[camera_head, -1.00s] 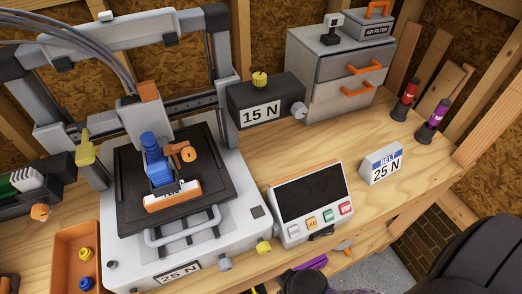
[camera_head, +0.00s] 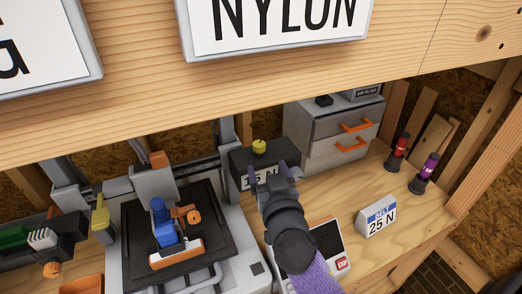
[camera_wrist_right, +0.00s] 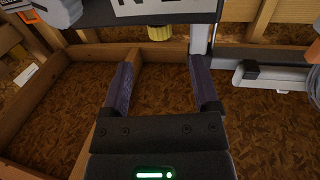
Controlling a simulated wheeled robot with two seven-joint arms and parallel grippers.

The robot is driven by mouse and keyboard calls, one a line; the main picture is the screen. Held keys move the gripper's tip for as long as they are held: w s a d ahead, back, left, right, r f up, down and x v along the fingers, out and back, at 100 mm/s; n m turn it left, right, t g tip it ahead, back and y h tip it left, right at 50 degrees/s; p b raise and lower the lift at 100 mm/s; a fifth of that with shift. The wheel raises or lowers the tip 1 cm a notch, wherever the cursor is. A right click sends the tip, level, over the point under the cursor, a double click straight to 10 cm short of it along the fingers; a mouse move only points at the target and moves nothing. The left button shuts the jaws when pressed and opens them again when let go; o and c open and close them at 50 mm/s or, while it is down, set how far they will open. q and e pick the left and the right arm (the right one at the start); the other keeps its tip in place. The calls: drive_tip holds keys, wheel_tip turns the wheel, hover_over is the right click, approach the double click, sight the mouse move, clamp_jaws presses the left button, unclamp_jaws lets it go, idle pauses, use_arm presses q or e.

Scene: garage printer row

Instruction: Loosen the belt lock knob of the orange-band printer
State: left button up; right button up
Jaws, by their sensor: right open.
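The printer (camera_head: 245,245) stands left of centre in the head view, with an orange block (camera_head: 158,160) on its upper part. A dark box labelled 15 N (camera_head: 236,165) sits at its right end, with a yellow knob (camera_head: 259,147) upright on top. My right gripper (camera_head: 268,174) is open and empty in front of this box and covers part of its label. In the right wrist view the yellow knob (camera_wrist_right: 160,33) shows beyond the gap between the open fingers (camera_wrist_right: 163,88), apart from them. The box's grey end knob is hidden in the head view. My left gripper is out of view.
A wooden beam (camera_head: 130,120) with a NYLON sign (camera_head: 280,50) spans the top. A grey drawer cabinet (camera_head: 320,165) stands right of the box. A control panel (camera_head: 328,240) lies partly behind my right arm. A 25 N belt sign (camera_head: 380,220) stands on the bench.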

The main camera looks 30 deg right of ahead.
sight(261, 150)
drive_tip(key=x, duration=0.6)
drive_tip(key=shift+w, duration=0.4)
clamp_jaws()
